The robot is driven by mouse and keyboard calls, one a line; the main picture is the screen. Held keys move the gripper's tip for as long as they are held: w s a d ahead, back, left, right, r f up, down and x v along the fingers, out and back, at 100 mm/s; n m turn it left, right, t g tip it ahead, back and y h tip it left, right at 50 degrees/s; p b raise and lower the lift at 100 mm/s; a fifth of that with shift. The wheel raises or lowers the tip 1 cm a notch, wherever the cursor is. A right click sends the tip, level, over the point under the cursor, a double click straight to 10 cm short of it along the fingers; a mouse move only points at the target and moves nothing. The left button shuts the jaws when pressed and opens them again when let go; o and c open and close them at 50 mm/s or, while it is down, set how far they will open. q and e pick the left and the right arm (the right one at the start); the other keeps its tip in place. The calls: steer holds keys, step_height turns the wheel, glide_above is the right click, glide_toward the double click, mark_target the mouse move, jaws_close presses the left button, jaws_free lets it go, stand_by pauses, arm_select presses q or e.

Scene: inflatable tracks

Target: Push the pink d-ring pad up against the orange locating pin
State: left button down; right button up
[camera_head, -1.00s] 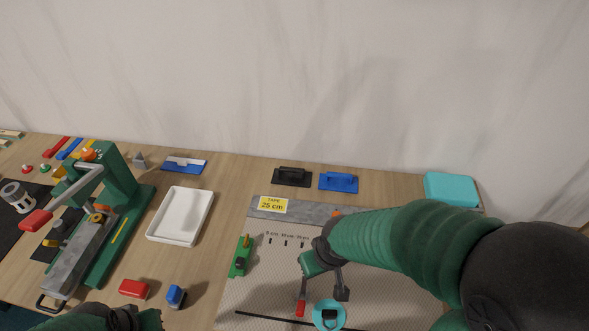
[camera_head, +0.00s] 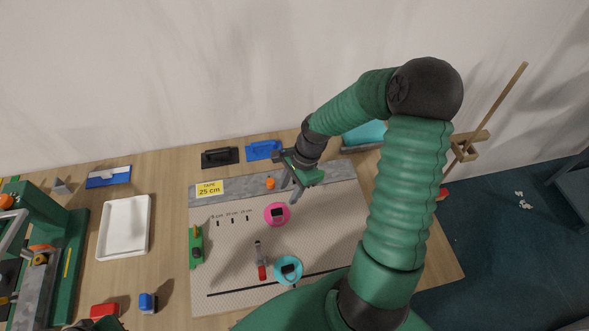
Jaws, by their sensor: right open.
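The pink d-ring pad (camera_head: 277,215) lies flat on the patterned grey mat (camera_head: 330,222), with a dark ring piece on top. The small orange locating pin (camera_head: 270,183) stands behind it at the grey strip, a short gap away from the pad. My right gripper (camera_head: 289,198) is open and empty, pointing down just behind and to the right of the pad. Whether its fingertips touch the pad or the mat I cannot tell. Only a bit of my left arm shows at the bottom left edge; its gripper fingers are not visible.
A teal pad (camera_head: 288,270) and a red-tipped tool (camera_head: 261,262) lie nearer on the mat. A green block (camera_head: 196,246) stands at the mat's left edge. A white tray (camera_head: 124,227) is left.

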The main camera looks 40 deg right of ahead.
steer(key=d+r+m+t, duration=0.1)
steer(key=d+m, duration=0.3)
steer(key=p, duration=0.2)
glide_toward(277, 210)
steer(key=shift+y, duration=0.4)
steer(key=x, duration=0.7)
steer(key=shift+d+f, duration=0.25)
steer(key=shift+f, duration=0.1)
steer(key=shift+w+f+p, duration=0.15)
steer(key=shift+f+p, duration=0.15)
steer(key=shift+f, duration=0.3)
steer(key=shift+a, duration=0.35)
steer(key=shift+c, duration=0.4)
steer(key=shift+a+r, duration=0.1)
steer(key=shift+c, duration=1.3)
steer(key=c, duration=0.5)
arm_select(q)
steer(key=v, duration=0.3)
steer(key=shift+d+r, duration=0.2)
steer(key=shift+r, duration=0.25)
arm_select(e)
steer(key=shift+d, duration=0.2)
jaws_close()
